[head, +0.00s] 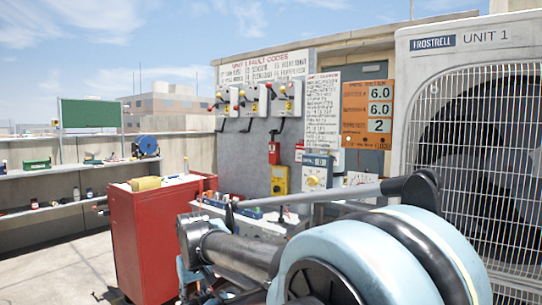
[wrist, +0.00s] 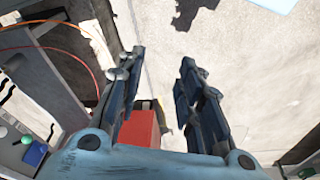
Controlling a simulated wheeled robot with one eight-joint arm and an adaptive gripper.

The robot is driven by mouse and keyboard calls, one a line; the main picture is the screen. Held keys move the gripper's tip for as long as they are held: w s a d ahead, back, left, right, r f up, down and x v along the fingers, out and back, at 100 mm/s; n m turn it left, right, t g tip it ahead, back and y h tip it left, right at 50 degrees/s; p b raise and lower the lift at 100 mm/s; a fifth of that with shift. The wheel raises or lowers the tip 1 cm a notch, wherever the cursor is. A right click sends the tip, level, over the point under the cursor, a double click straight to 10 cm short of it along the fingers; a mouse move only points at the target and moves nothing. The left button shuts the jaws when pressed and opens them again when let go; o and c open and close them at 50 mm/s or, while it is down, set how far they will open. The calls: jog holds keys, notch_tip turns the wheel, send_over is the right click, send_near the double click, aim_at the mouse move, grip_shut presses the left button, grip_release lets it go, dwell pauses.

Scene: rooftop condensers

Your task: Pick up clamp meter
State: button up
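I cannot pick out the clamp meter for certain in either view. In the head view, a yellow device (head: 280,181) with a dark face is at the grey panel, with a small red item (head: 274,153) just above it. A larger pale meter-like box with a yellow dial (head: 316,174) stands to their right. My gripper (wrist: 160,70) is open and empty in the wrist view, its two dark fingers apart above pale concrete floor. In the head view my arm covers much of the lower right, and the fingertips are hard to make out.
A red cabinet (head: 150,235) stands left of my arm; its red also shows below the fingers in the wrist view (wrist: 138,127). A cluttered bench (head: 250,222) is behind my arm. A shelf (head: 60,211) lines the left wall. A condenser (head: 480,150) fills the right.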

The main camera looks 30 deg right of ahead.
jog(key=shift+o, duration=1)
jog(key=o, duration=0.6)
jog(key=shift+d+r+n+h, duration=0.3)
jog(key=shift+d+r, duration=0.35)
jog(key=shift+r, duration=0.1)
jog(key=shift+c, duration=0.2)
jog(key=n+t+h, duration=0.5)
jog(key=n+h, duration=1.1)
jog(key=n, duration=0.6)
send_near(272, 156)
jog(key=x, duration=0.4)
jog(key=r+x, duration=0.1)
jog(key=x, duration=0.2)
jog(key=shift+w+a, duration=0.1)
jog(key=shift+f+x, duration=0.2)
jog(key=shift+x, duration=0.65)
jog(key=shift+f+x, duration=0.15)
jog(key=shift+x, duration=0.7)
jog(key=shift+f+x, duration=0.2)
jog(key=shift+x, duration=0.65)
